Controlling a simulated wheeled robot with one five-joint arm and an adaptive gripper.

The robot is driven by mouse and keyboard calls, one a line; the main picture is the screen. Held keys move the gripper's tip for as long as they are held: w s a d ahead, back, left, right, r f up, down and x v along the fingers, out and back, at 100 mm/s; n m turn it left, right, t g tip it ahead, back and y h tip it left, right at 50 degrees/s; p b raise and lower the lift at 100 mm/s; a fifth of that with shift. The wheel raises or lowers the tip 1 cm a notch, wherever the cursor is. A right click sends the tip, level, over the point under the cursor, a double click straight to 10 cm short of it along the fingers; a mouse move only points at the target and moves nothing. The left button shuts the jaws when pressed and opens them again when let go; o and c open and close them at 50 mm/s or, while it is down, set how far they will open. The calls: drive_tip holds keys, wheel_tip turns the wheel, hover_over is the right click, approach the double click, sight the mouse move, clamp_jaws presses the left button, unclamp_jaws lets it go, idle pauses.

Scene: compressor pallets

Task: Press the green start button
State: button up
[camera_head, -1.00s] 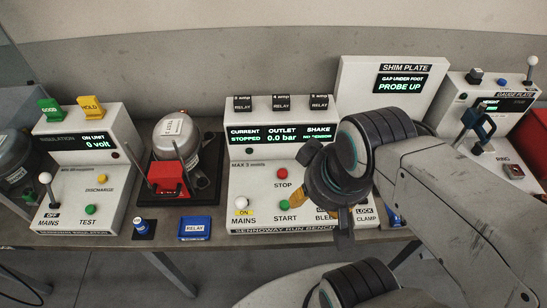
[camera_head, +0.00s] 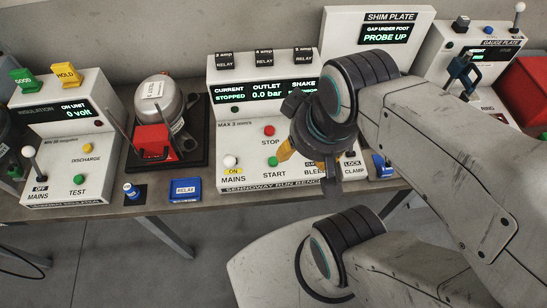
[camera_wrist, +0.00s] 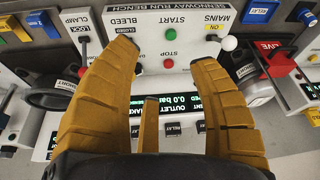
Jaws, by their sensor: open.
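The green start button (camera_head: 274,161) is on the white run bench panel (camera_head: 250,130), above its START label and below the red stop button (camera_head: 269,130). My gripper (camera_head: 302,162) is over the right part of this panel. One amber finger shows just right of the start button; the other is largely hidden by my wrist. In the wrist view, the panel is upside down. The start button (camera_wrist: 170,35) and red stop button (camera_wrist: 168,63) show between the spread fingertips of my open, empty gripper (camera_wrist: 165,50). Contact with the panel cannot be told.
The white mains switch knob (camera_head: 231,161) stands left of the start button. The test unit (camera_head: 62,140) at left has another green button. A compressor (camera_head: 158,105) stands between the units. The bleed and clamp controls lie right of START, partly hidden by my gripper.

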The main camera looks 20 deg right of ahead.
clamp_jaws()
idle(0.3)
drive_tip(key=c, duration=1)
unclamp_jaws()
